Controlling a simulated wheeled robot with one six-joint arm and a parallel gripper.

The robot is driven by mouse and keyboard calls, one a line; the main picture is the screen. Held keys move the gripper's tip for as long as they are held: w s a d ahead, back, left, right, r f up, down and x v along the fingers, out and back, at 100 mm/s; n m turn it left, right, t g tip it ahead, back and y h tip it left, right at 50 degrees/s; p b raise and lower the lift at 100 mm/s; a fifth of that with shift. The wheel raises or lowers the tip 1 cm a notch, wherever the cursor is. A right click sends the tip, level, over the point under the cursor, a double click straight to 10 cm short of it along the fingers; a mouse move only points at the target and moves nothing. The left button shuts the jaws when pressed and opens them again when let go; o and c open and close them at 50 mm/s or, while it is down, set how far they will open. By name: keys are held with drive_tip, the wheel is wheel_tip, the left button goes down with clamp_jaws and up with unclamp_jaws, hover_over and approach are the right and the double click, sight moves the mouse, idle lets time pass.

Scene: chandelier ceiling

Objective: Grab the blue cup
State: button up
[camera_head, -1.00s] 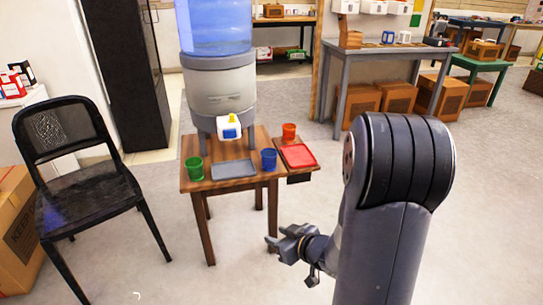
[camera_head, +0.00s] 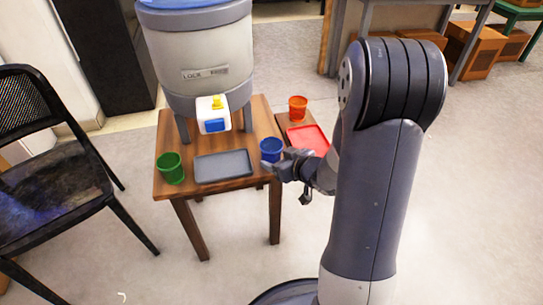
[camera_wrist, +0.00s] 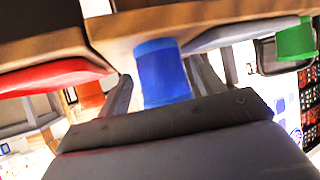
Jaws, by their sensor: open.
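The blue cup (camera_head: 271,149) stands upright near the right edge of the small wooden table. My gripper (camera_head: 279,168) is open at the cup's near right side. In the wrist view, where the scene appears upside down, the blue cup (camera_wrist: 162,72) lies between the two spread fingers of my gripper (camera_wrist: 162,88). I cannot tell whether a finger touches it.
A grey tray (camera_head: 222,166) and a green cup (camera_head: 170,168) are on the wooden table (camera_head: 205,187), under the water dispenser (camera_head: 200,60). An orange cup (camera_head: 298,108) and a red tray (camera_head: 309,138) are at the right. A black chair (camera_head: 55,195) stands left.

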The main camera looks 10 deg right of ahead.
drive_tip(key=b+x, duration=0.1)
drive_tip(key=x, duration=0.3)
drive_tip(key=shift+w+r, duration=0.1)
drive_tip(key=shift+w, duration=0.2)
drive_tip(key=shift+c, duration=0.2)
drive_tip(key=c, duration=0.7)
drive_tip(key=shift+o, duration=0.2)
